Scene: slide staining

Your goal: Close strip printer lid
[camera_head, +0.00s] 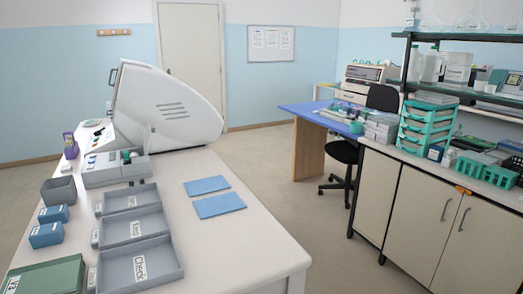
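A white machine stands on the white table, and I take it to be the strip printer. Its large white hood-like lid (170,108) has vent slots on the side and a dark handle at its upper left edge. The lid appears raised and tilted back, with its open side facing left. The grey base (100,178) in front holds small dark and green parts. The inside is mostly hidden by the lid's side. Neither my left nor my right gripper is in view.
On the white table (255,250) are grey trays (157,284), blue pads (218,206), a grey bin (58,191), blue boxes (46,235) and a green case (45,277). The table's right front is clear. A cabinet (425,205) and black chair (345,152) stand right.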

